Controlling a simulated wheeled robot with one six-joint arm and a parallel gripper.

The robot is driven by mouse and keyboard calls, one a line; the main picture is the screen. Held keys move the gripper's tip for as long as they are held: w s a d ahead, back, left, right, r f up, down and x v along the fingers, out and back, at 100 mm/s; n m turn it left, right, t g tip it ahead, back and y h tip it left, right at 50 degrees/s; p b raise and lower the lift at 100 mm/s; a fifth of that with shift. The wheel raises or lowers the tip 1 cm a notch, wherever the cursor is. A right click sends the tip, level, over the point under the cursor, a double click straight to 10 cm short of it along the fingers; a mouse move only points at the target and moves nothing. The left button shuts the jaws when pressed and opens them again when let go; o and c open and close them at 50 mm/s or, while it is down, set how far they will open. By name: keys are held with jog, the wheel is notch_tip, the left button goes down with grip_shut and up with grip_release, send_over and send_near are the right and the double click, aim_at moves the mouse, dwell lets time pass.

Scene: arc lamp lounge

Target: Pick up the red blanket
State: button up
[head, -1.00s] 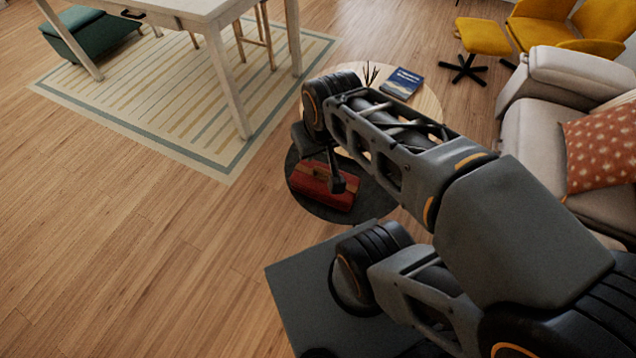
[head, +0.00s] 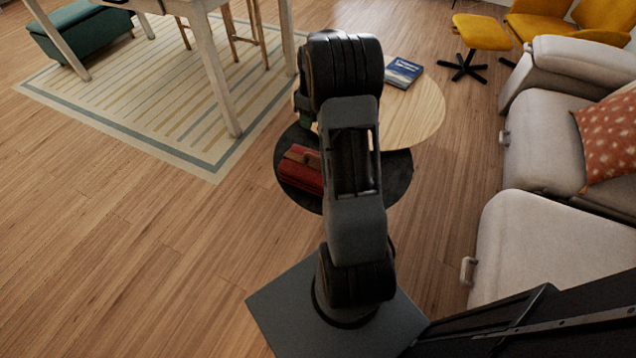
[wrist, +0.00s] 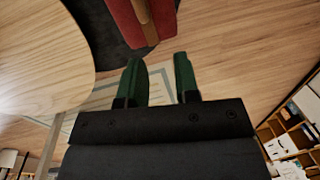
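The red blanket (head: 299,172), folded with a brown band, lies on the dark round lower table (head: 399,172). My arm hides part of that table. In the wrist view the blanket (wrist: 122,20) shows at the top edge, partly cut off, with the brown band along it. My gripper (wrist: 161,76) has two green fingers, spread apart with nothing between them. The fingers are apart from the blanket. In the head view the gripper is mostly hidden behind my arm.
A pale wooden round table (head: 420,112) with a blue book (head: 403,72) stands just behind the dark one. A beige sofa (head: 545,135) is at right. A white table (head: 215,75) stands on a striped rug (head: 150,110) at left. The floor at left is clear.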

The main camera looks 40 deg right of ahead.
jog(key=shift+n+y, duration=0.3)
jog(key=shift+n, duration=0.1)
jog(key=d+f+b, duration=0.1)
jog(key=f, duration=0.4)
jog(key=d+f+b, duration=0.1)
jog(key=f, duration=0.4)
jog(key=d+f+b, duration=0.1)
jog(key=f, duration=0.4)
jog(key=shift+s+f, duration=0.15)
jog(key=shift+s, duration=0.05)
jog(key=shift+s+a+f+b, duration=0.1)
jog(key=shift+a+f+b, duration=0.15)
jog(key=shift+f, duration=0.75)
jog(key=shift+s+a+f+b, duration=0.15)
jog(key=shift+f+b, duration=0.1)
jog(key=shift+f, duration=0.7)
jog(key=shift+s+a+f+b, duration=0.1)
jog(key=shift+a+f+b, duration=0.15)
jog(key=shift+f, duration=0.75)
grip_shut()
jog(key=shift+d+r, duration=0.1)
jog(key=shift+r, duration=0.05)
